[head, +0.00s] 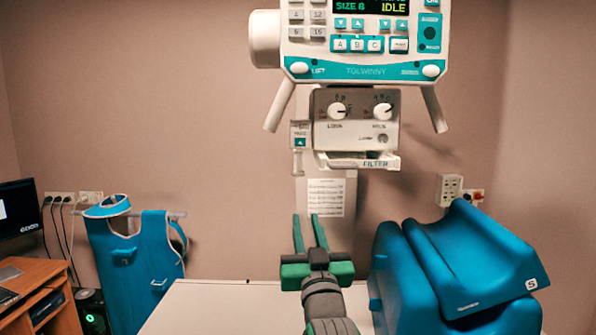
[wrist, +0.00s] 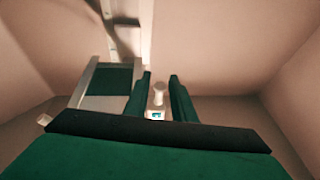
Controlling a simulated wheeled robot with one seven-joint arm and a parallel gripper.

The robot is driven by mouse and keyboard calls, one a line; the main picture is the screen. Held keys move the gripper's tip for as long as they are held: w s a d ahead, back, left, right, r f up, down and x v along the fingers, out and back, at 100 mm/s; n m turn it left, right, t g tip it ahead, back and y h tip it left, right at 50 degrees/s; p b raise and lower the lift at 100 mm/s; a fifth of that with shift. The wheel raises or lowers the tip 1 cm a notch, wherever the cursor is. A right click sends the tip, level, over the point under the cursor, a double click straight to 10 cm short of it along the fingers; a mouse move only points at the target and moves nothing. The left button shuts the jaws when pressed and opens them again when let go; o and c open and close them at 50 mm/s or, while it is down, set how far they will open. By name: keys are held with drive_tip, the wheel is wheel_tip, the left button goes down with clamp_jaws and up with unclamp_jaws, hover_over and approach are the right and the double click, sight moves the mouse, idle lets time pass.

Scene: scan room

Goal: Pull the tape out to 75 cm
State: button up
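The tape (head: 299,137) is a small white housing with a teal label, at the left side of the control box under the console. A pale pull tab (head: 298,163) hangs at its lower end, close below the housing. My gripper (head: 305,217) is below the tab in the head view, fingers pointing up, open, with nothing visible between them. In the wrist view a small white piece with a teal patch, apparently the tape (wrist: 157,97), shows between my open fingers (wrist: 160,76). I cannot tell the depth gap between fingers and tab.
The white control box (head: 356,120) has two knobs and a filter tray (head: 358,162) below it. The console (head: 362,52) with a handle on each side is above. A pale table (head: 225,305) lies below. Blue cushions (head: 455,265) stand right; a blue apron (head: 135,260) hangs left.

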drive_tip(key=y, duration=0.1)
approach(299, 165)
drive_tip(key=shift+n, duration=0.4)
drive_tip(key=x, duration=1.1)
drive_tip(key=shift+w, duration=0.1)
clamp_jaws()
